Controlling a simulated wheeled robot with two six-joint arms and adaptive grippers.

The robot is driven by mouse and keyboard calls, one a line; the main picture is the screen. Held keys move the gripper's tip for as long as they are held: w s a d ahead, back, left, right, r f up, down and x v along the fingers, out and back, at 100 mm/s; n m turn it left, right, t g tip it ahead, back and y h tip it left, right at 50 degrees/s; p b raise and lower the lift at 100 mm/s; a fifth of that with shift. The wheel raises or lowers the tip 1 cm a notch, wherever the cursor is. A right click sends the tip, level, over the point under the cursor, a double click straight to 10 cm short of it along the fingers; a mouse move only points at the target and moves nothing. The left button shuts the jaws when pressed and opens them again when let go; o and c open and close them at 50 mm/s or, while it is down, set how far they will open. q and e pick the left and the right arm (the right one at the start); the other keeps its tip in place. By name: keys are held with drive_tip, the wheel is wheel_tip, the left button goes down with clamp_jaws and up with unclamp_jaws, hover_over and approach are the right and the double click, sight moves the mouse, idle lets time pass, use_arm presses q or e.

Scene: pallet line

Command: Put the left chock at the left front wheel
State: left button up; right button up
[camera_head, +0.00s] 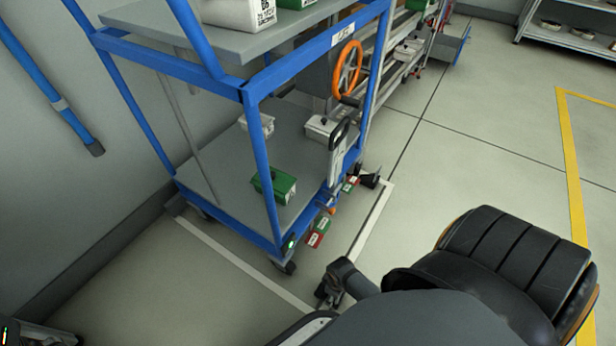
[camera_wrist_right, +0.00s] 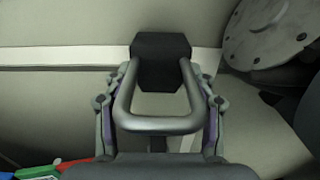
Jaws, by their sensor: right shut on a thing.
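A black chock with a grey metal loop handle (camera_wrist_right: 158,124) fills the middle of the right wrist view; its dark block (camera_wrist_right: 160,62) overlaps the white floor line. My right gripper (camera_wrist_right: 158,105) is shut on this handle, one finger on each side. In the head view my right gripper (camera_head: 331,290) is low beside the cart's near corner. A cart wheel (camera_head: 285,267) stands to its left, with a gap between them. I cannot tell whether the chock touches the floor. Another dark chock-like piece (camera_head: 370,181) lies by the cart's far right corner.
The blue cart (camera_head: 260,150) holds boxes, including a green one (camera_head: 273,186). Red (camera_head: 315,239) and green (camera_head: 324,223) pieces show along its lower right side. White lines (camera_head: 372,222) edge the cart's bay. Open floor (camera_head: 470,150) lies to the right.

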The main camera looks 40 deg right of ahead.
drive_tip(key=b, duration=0.2)
hover_over(317, 288)
drive_tip(key=shift+s+f, duration=0.2)
drive_tip(key=shift+s, duration=0.15)
drive_tip(key=shift+w+r, duration=0.15)
drive_tip(key=shift+w, duration=0.15)
drive_tip(key=w+b, duration=0.1)
drive_tip(key=w+a+f+b, duration=0.1)
drive_tip(key=w+b, duration=0.1)
drive_tip(key=shift+w+a+f+b, duration=0.2)
drive_tip(key=shift+w+a+b, duration=0.1)
drive_tip(key=shift+b, duration=0.05)
drive_tip(key=shift+s+f, duration=0.1)
drive_tip(key=shift+f, duration=0.15)
drive_tip(key=shift+r, duration=0.25)
drive_tip(key=shift+f, duration=0.15)
drive_tip(key=o, duration=1.4)
drive_tip(key=shift+c, duration=0.2)
